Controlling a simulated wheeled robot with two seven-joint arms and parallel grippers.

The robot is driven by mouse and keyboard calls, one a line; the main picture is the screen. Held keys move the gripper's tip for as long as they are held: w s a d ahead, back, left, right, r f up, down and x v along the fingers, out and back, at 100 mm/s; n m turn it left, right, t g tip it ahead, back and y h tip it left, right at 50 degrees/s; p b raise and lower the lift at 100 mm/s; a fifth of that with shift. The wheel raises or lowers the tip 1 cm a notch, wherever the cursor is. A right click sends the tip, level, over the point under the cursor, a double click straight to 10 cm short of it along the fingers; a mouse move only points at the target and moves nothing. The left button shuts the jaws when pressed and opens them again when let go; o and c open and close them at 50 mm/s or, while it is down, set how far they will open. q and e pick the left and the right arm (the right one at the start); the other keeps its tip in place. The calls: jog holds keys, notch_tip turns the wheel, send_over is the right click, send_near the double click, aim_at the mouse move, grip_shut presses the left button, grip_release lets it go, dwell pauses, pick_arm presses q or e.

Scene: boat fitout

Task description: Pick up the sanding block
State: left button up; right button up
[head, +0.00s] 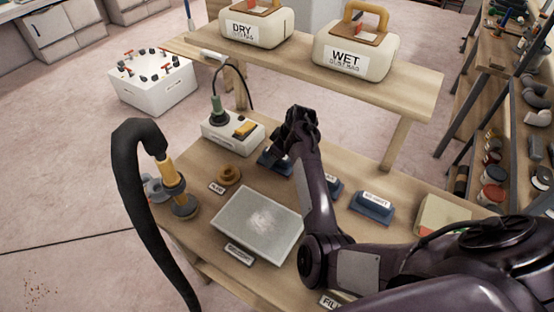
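Blue blocks with white labels lie in a row on the near wooden bench. One block (267,163) is at the left of the row, partly hidden by my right gripper. A second block (336,187) is partly covered by my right arm. A third block (372,207) lies clear to the right. Their labels are too small to read surely, so I cannot tell which is the sanding block. My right gripper (282,150) is over or just beside the leftmost block. Its fingers are dark and unclear, and contact cannot be told. My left gripper is not in view.
A grey panel (258,225) lies on the bench. A sander (183,205) with a black hose (135,190) stands at the left edge. A white switch box (232,133) is behind, a yellowish block (441,214) at right. Dust bins stand on the rear bench (415,88).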

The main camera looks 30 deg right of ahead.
jog(key=shift+f, duration=0.15)
dwell(0.3)
jog(key=c, duration=1.2)
